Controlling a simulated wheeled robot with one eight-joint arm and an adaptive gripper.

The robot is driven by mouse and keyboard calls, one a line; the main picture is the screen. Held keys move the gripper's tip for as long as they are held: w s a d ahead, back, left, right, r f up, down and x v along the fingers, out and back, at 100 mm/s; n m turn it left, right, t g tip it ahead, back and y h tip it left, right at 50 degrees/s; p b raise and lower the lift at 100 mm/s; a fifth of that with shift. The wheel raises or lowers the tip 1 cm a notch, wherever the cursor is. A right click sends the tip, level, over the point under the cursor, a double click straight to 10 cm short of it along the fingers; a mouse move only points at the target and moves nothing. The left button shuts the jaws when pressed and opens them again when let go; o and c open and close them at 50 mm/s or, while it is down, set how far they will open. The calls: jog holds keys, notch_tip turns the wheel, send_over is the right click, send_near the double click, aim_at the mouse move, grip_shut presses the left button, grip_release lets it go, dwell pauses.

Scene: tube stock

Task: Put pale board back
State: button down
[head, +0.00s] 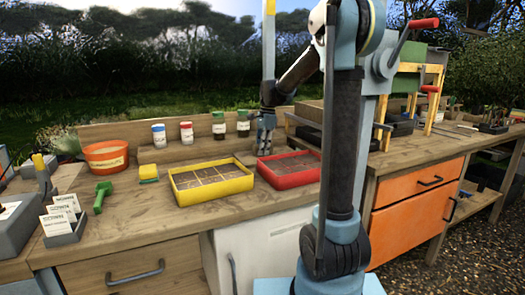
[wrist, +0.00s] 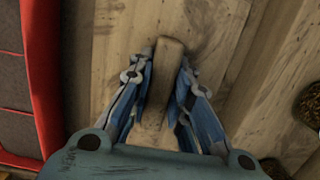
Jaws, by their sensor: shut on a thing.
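A narrow pale wooden board (wrist: 168,62) sits upright between the two blue fingers of my gripper (wrist: 166,85) in the wrist view. The fingers are closed on its sides, and its lower part is partly hidden by them. In the head view my gripper (head: 265,143) points down over the bench, behind the red tray and right of the green-capped jars. I cannot make out the board clearly there.
A red tray (head: 262,172) lies close to my gripper; its rim also shows in the wrist view (wrist: 42,75). A yellow tray (head: 183,201) is left of it. Green-capped jars (head: 219,126) stand on the back ledge. A green scoop (head: 103,195) lies at left. Bare bench (head: 140,225) lies in front.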

jog(key=c, duration=1.5)
grip_release()
jog(key=shift+f, duration=0.1)
jog(key=r, duration=0.4)
jog(key=d+r, duration=0.1)
jog(key=r, duration=0.7)
jog(key=shift+w+d, duration=0.35)
